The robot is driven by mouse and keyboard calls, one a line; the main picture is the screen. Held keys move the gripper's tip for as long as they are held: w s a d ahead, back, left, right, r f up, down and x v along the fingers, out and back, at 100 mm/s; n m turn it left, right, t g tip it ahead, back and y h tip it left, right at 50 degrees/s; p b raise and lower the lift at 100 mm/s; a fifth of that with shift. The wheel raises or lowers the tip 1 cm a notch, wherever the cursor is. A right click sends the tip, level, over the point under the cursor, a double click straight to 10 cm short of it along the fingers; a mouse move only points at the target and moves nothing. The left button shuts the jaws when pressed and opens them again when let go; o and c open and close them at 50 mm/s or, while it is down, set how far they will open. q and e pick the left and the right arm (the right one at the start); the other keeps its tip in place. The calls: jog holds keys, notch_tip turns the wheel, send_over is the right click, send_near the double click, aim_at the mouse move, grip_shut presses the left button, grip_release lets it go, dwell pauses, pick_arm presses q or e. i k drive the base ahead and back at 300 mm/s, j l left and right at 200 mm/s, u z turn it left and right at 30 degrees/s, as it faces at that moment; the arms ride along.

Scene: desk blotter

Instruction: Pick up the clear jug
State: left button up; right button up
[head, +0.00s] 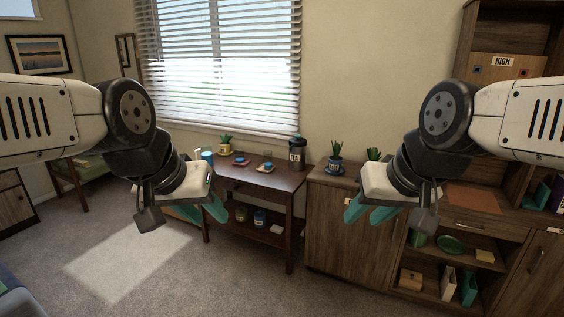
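I cannot clearly make out a clear jug. A dark, jug-like container (297,153) with a pale label stands at the back right of the dark wooden table (245,173); whether it is clear is too small to tell. My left gripper (203,210) hangs in the air in front of the table's left side, its teal fingers apart and empty. My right gripper (368,212) hangs in front of the wooden cabinet, its teal fingers also apart and empty. Neither gripper touches the furniture.
Small plates with cups (265,167) and a potted plant (225,144) share the table. Another potted plant (336,164) stands on the cabinet (335,225). A brown blotter (473,198) lies on the desk at right, above shelves holding several items. Carpet (150,265) is open at front left.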

aim_at(206, 149)
jog(key=i+l+u, duration=0.15)
jog(key=i, duration=0.65)
jog(key=u, duration=0.6)
jog(key=i+j+z, duration=0.1)
jog(key=i, duration=0.5)
jog(key=i+j, duration=0.4)
jog(key=i, duration=0.15)
jog(key=i+j+z, duration=0.15)
jog(key=i, duration=0.45)
jog(key=i+j, duration=0.45)
jog(key=i+j+z, duration=0.15)
jog(key=i+j, duration=0.2)
jog(key=i, duration=0.3)
